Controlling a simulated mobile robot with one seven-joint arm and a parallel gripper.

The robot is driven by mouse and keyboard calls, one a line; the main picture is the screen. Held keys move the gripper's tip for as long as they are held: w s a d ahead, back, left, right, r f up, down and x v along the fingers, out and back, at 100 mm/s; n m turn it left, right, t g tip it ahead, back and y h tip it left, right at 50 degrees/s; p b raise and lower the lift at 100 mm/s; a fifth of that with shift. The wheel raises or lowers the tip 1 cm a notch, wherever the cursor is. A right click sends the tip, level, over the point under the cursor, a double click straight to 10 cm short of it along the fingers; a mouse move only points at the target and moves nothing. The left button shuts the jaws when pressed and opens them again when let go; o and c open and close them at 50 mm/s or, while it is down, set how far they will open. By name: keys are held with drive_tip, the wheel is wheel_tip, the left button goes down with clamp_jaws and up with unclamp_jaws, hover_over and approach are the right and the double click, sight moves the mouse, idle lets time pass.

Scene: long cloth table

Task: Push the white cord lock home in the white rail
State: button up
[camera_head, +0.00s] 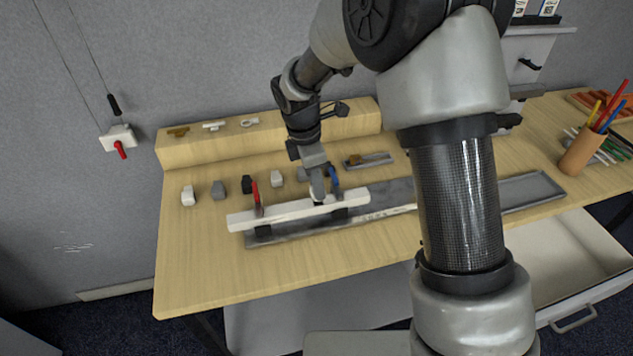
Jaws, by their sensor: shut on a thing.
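The white rail (285,212) lies lengthwise on dark supports over a long grey tray on the table. A red-handled clamp (257,199) and a blue-handled clamp (335,181) stand at it. My gripper (318,197) points down at the rail's top, just left of the blue clamp. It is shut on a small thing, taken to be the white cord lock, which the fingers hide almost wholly. I cannot tell how deep it sits in the rail.
Several small white, grey and black blocks (218,190) stand in a row behind the rail. A wooden ledge (260,133) carries small fittings. A small tray (368,160) lies behind. A pencil cup (580,153) stands right. The table's front left is clear.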

drive_tip(key=shift+f+b, duration=0.9)
drive_tip(key=shift+f, duration=0.45)
drive_tip(key=o, duration=1.1)
drive_tip(key=shift+o, duration=0.2)
drive_tip(key=shift+r, duration=0.15)
wheel_tip(320, 180, up, 17)
drive_tip(key=a, duration=0.2)
drive_tip(key=shift+s+a+p, duration=0.25)
drive_tip(key=shift+s+p, duration=0.1)
drive_tip(key=shift+p, duration=0.05)
